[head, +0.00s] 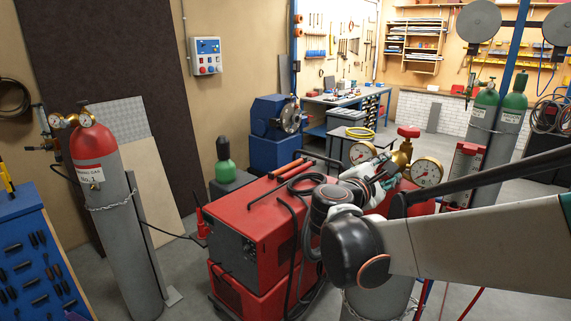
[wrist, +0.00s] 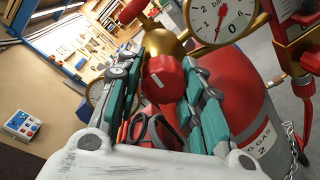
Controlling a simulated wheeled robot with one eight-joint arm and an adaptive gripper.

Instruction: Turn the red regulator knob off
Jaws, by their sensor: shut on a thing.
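The red regulator knob (wrist: 163,78) shows in the wrist view with a pale mark on its face, in front of the brass regulator body (wrist: 165,42). The teal fingers of my gripper (wrist: 168,66) lie on either side of it and are shut on it. In the head view my gripper (head: 380,175) reaches the brass regulator (head: 402,155) between two round gauges, the left one (head: 362,152) and the right one (head: 426,172). The knob is hidden by the gripper there. A red valve handle (head: 408,131) tops the regulator. The wrist view shows one gauge (wrist: 220,18) close up.
A red welding machine (head: 262,215) with cables stands left of the regulator. The red-shouldered gas cylinder (wrist: 245,95) is below it, with a chain at its side. Another red-topped cylinder (head: 100,190) stands at left, green-topped ones (head: 512,105) at right.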

